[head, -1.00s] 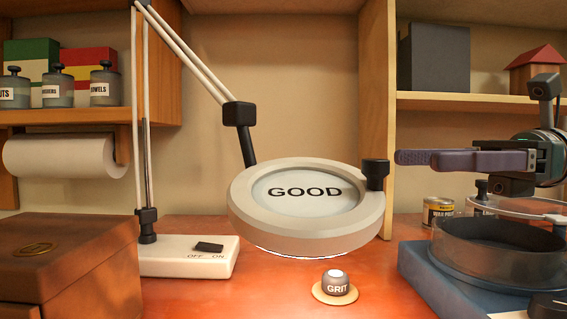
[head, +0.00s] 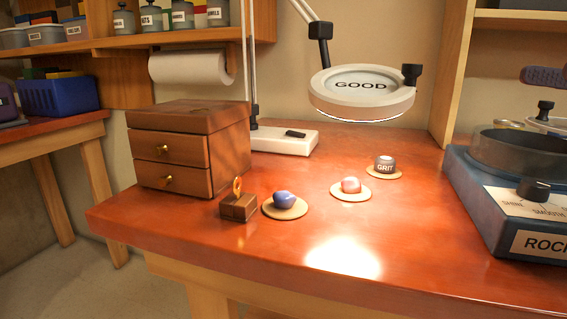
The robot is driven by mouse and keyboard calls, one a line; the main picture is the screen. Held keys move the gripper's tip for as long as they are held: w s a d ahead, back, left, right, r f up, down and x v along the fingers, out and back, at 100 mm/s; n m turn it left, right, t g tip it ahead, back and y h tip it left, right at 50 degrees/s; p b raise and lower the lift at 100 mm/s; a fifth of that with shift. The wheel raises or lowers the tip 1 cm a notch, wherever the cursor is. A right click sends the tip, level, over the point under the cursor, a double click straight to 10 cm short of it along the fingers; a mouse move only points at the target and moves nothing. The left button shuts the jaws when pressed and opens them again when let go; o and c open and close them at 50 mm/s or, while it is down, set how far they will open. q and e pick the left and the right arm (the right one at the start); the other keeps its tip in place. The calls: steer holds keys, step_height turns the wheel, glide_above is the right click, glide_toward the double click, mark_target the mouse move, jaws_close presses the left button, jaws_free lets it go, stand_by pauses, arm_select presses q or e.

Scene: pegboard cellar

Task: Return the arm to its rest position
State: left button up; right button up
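A purple-grey fingertip of my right gripper (head: 545,76) shows at the right edge of the head view. It is held in the air above the blue rock tumbler (head: 483,205) and right of the magnifier lamp. The rest of that gripper and its arm are outside the picture, so I cannot tell whether it is open or shut. Nothing is seen hanging from the fingertip. My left gripper is not in view.
The magnifier lamp (head: 318,108) reads GOOD. A small wooden block with a gold ring (head: 238,206) stands near a drawer box (head: 180,168). The table front is clear.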

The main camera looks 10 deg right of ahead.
steer(key=w+a+r+m+t+h+p, duration=0.25)
steer(key=w+m+t+h+p, duration=0.45)
steer(key=m, duration=0.9)
steer(key=s+a+f+m+g+h+p, duration=0.2)
steer(key=s+f+m+h+p, duration=0.3)
steer(key=m, duration=0.7)
steer(key=s+a+f+m+g+h+p, duration=0.1)
steer(key=s+f+m+g+h+p, duration=0.35)
steer(key=m, duration=0.75)
steer(key=s+a+m+g+p, duration=0.2)
steer(key=s+m, duration=0.1)
steer(key=s, duration=0.3)
steer(key=s+a+m+g+p, duration=0.2)
steer(key=s+a+m, duration=0.1)
steer(key=s, duration=0.3)
arm_select(q)
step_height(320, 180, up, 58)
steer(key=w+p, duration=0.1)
steer(key=p, duration=3.6)
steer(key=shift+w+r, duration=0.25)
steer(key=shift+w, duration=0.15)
arm_select(e)
step_height(320, 180, up, 38)
steer(key=s, duration=0.1)
steer(key=shift+s+d, duration=0.2)
steer(key=shift+s, duration=0.05)
steer(key=shift+g, duration=0.25)
